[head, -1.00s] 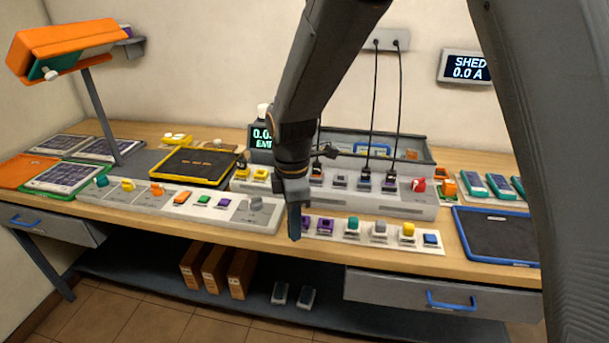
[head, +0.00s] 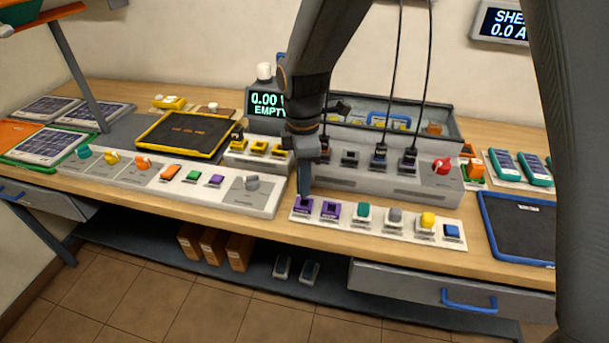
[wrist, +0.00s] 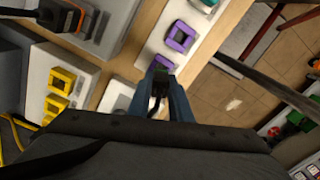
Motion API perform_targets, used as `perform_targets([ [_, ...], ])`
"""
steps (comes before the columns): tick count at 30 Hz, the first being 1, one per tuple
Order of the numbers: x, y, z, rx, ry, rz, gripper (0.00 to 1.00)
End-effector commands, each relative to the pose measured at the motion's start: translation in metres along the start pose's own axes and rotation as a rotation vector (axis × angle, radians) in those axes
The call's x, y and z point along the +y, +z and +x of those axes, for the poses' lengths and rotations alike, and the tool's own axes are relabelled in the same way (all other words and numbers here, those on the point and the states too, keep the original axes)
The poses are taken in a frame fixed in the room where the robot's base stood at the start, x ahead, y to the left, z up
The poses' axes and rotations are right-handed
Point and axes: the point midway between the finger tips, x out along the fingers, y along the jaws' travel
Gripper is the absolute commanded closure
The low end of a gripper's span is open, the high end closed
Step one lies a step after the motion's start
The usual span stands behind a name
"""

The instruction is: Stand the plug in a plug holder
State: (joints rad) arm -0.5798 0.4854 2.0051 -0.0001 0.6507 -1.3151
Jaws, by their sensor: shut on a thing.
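My gripper (head: 304,188) is shut on a small dark plug (wrist: 160,84), which shows between the fingertips in the wrist view. It is over the left end of a white strip (head: 379,238). The leftmost purple holder (head: 302,208) is right at the fingertips; the wrist view shows part of it (wrist: 160,64) just beyond the plug. I cannot tell whether the plug touches it or is inside it. A second purple holder (head: 330,210), an open square frame, stands to its right and looks empty in the wrist view (wrist: 180,37).
Teal (head: 363,212), grey (head: 394,217), yellow (head: 427,220) and blue (head: 452,231) pieces stand along the same strip. Behind is a grey socket block (head: 385,184) with black cables. Yellow holders (head: 259,147) are at the left. A blue-edged tray (head: 520,228) lies right.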

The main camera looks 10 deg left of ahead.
Motion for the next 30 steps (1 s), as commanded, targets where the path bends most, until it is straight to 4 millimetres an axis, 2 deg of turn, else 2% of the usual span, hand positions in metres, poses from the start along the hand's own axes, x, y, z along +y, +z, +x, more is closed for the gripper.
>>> perform_targets([
  [3, 0.001, 0.001, 0.016, 0.000, -0.001, 0.001, 1.00],
  [9, 0.001, 0.002, 0.029, 0.000, 0.000, 0.003, 1.00],
  [30, 0.000, 0.002, 0.030, 0.000, 0.000, 0.002, 1.00],
])
